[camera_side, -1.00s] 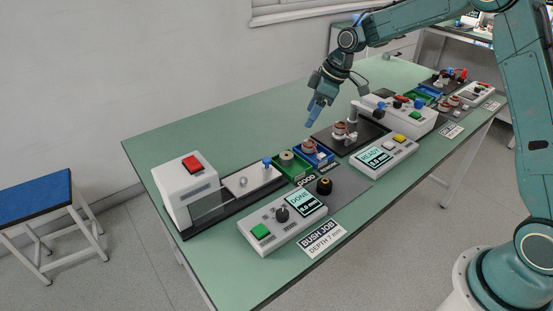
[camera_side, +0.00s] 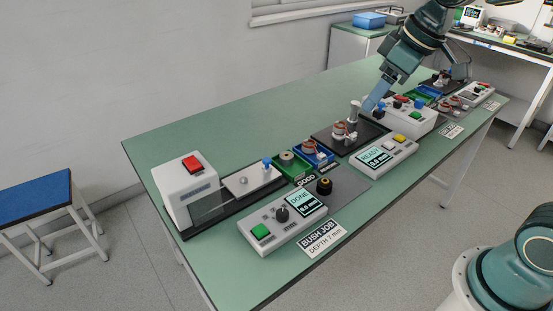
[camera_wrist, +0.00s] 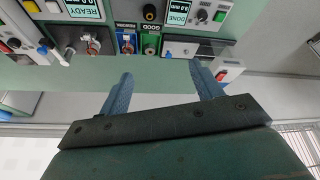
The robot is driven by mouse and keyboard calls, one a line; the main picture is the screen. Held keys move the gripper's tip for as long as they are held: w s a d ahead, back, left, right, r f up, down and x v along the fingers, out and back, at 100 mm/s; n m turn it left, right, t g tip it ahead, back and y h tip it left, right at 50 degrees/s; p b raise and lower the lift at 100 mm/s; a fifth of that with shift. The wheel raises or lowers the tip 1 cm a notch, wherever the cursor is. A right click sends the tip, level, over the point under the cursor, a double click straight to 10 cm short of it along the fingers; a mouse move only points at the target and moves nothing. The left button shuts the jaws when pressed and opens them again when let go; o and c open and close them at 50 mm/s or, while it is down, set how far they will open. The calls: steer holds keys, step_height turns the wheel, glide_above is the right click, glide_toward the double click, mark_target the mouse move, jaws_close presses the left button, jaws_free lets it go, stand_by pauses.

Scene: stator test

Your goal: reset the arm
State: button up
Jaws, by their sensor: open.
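My gripper (camera_side: 373,98) is in the upper right of the side view, above the table beside the stator test stand. Its blue fingers point down and to the left. In the wrist view my gripper (camera_wrist: 166,90) shows two blue fingers spread wide with nothing between them, so it is open and empty. A copper-wound stator (camera_side: 339,129) sits on the black plate of the stand (camera_side: 322,140). Another stator (camera_side: 309,147) lies in the blue tray (camera_side: 325,158). A round part (camera_side: 287,156) is in the green tray (camera_side: 301,174).
On the green table (camera_side: 215,143), a bush press (camera_side: 190,192) stands left, with a control box (camera_side: 268,226) showing DONE. Another box (camera_side: 384,157) shows READY. A grey tester (camera_side: 408,115) with buttons stands right of the stand. The table's back left is clear.

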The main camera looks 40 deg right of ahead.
steer(key=s+f+m+t+h, duration=0.1)
steer(key=s+m, duration=0.3)
steer(key=s, duration=1.2)
steer(key=shift+s+d+f, duration=0.15)
steer(key=shift+s, duration=0.2)
